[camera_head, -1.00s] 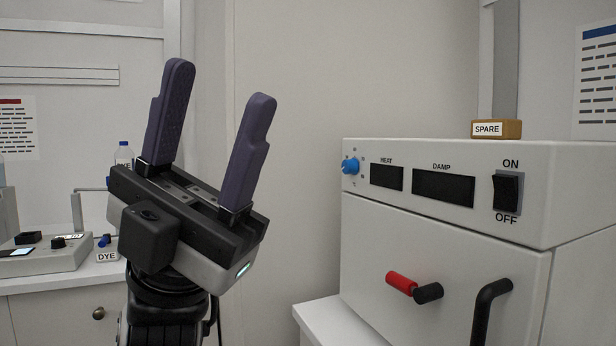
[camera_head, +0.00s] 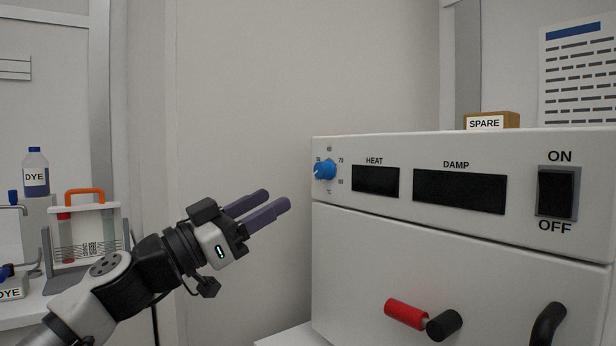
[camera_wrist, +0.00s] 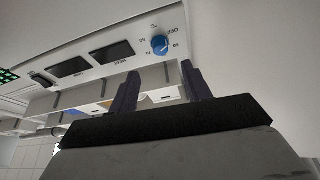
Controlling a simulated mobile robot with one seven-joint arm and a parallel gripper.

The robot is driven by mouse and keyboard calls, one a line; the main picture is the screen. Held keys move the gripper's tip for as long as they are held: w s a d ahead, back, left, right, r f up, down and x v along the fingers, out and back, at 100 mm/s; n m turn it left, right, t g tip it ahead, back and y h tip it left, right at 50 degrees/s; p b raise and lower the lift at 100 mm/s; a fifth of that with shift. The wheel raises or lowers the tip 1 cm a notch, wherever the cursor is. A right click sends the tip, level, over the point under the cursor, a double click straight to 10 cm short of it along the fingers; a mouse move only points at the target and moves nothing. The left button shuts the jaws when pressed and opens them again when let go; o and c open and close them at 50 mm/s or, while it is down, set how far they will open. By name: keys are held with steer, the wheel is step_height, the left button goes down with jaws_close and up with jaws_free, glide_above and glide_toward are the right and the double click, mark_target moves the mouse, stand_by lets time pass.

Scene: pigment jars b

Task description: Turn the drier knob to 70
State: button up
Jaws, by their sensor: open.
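The blue drier knob (camera_head: 324,169) sits at the upper left of the white drier's (camera_head: 420,270) front panel, with a small number scale around it, including 70 and a °C mark. Its pointer setting is too small to read surely. The knob also shows in the wrist view (camera_wrist: 159,45), beyond the fingers. My gripper (camera_head: 268,204) is open and empty, to the left of the drier and a little below the knob, apart from it. Its two dark purple fingers point right and slightly up. They also show in the wrist view (camera_wrist: 158,88).
The HEAT display (camera_head: 375,181) and DAMP display (camera_head: 458,191) are dark. An ON/OFF switch (camera_head: 556,193) is at the right. A red and black handle (camera_head: 420,318) sticks out below. A SPARE block (camera_head: 491,121) lies on top. A DYE bottle (camera_head: 36,172) and tube rack (camera_head: 88,235) stand left.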

mark_target(318, 174)
steer(key=x, duration=0.9)
steer(key=shift+w+d+r+p, duration=0.15)
steer(key=shift+d+p, duration=0.05)
steer(key=shift+p, duration=0.15)
steer(key=shift+c, duration=0.3)
steer(key=c, duration=0.9)
